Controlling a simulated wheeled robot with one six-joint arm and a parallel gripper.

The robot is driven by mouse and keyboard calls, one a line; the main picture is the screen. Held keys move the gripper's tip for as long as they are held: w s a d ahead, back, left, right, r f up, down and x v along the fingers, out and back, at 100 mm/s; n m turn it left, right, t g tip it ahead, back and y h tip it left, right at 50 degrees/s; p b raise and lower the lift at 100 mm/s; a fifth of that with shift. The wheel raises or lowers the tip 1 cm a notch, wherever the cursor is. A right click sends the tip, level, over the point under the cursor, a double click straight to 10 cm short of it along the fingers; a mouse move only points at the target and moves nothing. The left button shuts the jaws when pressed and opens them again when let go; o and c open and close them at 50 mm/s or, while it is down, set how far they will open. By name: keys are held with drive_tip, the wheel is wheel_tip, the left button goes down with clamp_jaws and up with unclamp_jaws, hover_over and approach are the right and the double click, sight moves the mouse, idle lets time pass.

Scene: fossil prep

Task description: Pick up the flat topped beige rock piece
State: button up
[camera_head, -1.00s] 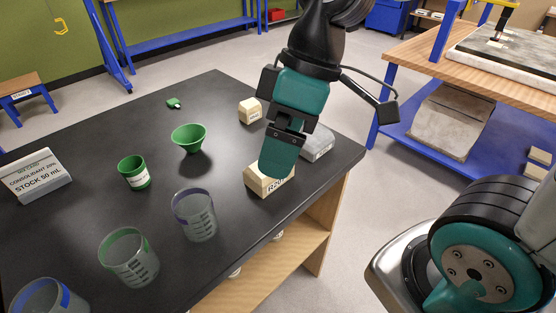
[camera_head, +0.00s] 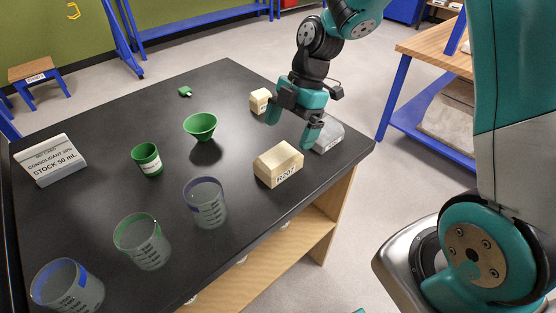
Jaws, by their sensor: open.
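A beige rock piece (camera_head: 277,166) marked "R207" lies near the table's right edge. Its top looks mostly flat with sloped edges. A smaller beige rock piece (camera_head: 260,101) lies farther back, left of my arm, partly hidden by it. I cannot tell its top shape clearly. My gripper (camera_head: 291,128) is open and empty, its two teal fingers spread apart and pointing down. It is above the table, beyond the R207 piece and to the right of the smaller one. A grey rock piece (camera_head: 329,136) lies beside the right finger, partly hidden.
The black table (camera_head: 95,130) also holds a green funnel (camera_head: 200,125), a green cup (camera_head: 147,160), several clear beakers including a purple-rimmed one (camera_head: 206,203), a stock label box (camera_head: 50,160) and a small green item (camera_head: 185,91). Bare tabletop lies left of the R207 piece.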

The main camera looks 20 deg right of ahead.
sight(281, 151)
drive_tip(key=p+x, duration=0.1)
drive_tip(key=x, duration=0.7)
drive_tip(key=shift+f, duration=0.25)
drive_tip(key=c, duration=1.4)
drive_tip(key=shift+w+r, duration=0.1)
drive_tip(key=shift+c, duration=0.5)
